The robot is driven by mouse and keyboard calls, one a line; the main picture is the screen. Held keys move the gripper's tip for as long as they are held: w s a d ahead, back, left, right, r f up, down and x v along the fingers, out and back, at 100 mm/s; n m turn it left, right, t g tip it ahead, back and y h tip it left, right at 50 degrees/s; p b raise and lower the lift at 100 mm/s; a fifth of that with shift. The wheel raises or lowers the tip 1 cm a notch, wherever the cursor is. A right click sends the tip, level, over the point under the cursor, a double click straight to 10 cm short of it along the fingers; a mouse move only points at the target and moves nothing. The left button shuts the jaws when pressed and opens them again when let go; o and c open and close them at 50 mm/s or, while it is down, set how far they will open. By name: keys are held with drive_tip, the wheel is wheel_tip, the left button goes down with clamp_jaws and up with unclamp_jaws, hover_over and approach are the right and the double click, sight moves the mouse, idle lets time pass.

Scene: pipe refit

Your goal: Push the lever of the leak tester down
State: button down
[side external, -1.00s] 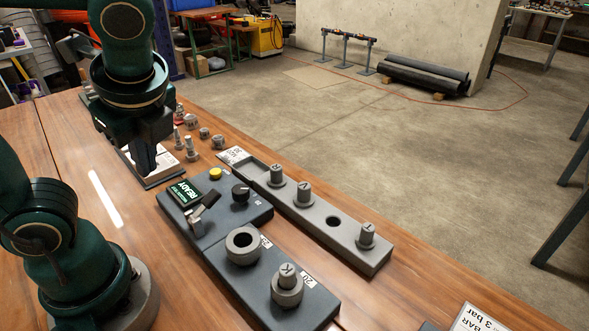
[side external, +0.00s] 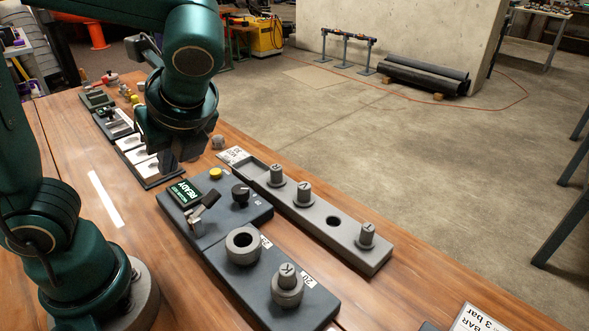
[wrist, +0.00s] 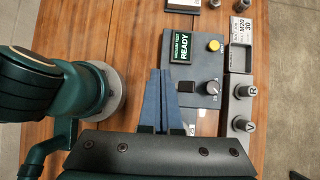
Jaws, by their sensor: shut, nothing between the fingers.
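The leak tester (side external: 235,219) is a dark grey box on the bench with a lit READY display (side external: 185,193), a yellow button (side external: 215,174) and a black knob (side external: 241,192). Its lever (side external: 207,202) has a dark handle and stands raised at a slant. My gripper (side external: 168,160) is shut and empty, above the bench beyond the display end of the tester. Its fingers (wrist: 160,72) point forward in the wrist view.
Beside the tester lies a grey rack (side external: 325,222) with several upright plugs. In front of the tester stand a ring (side external: 243,247) and a plug in a socket (side external: 287,287) on a dark base. Small trays (side external: 149,168) lie beyond my gripper.

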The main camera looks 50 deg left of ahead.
sight(209, 199)
drive_tip(key=shift+w+f, duration=0.6)
drive_tip(key=shift+f, duration=0.55)
drive_tip(key=shift+w+f, duration=0.6)
drive_tip(key=shift+f, duration=0.5)
drive_tip(key=shift+w+f, duration=0.6)
drive_tip(key=shift+f, duration=0.55)
drive_tip(key=shift+f, duration=0.15)
drive_tip(key=shift+w+f, duration=0.2)
drive_tip(key=shift+w+f, duration=0.3)
drive_tip(key=shift+f, duration=0.25)
drive_tip(key=shift+w+f, duration=0.25)
drive_tip(key=shift+f, duration=0.25)
idle(0.8)
drive_tip(key=shift+r, duration=0.1)
idle(0.4)
drive_tip(key=shift+s+r, duration=0.4)
drive_tip(key=shift+r, duration=0.25)
drive_tip(key=shift+s+r, duration=0.4)
drive_tip(key=shift+r, duration=0.25)
drive_tip(key=shift+s+r, duration=0.4)
drive_tip(key=shift+r, duration=0.35)
drive_tip(key=shift+s+r, duration=0.35)
drive_tip(key=shift+r, duration=0.4)
drive_tip(key=shift+s+r, duration=0.4)
drive_tip(key=shift+r, duration=0.35)
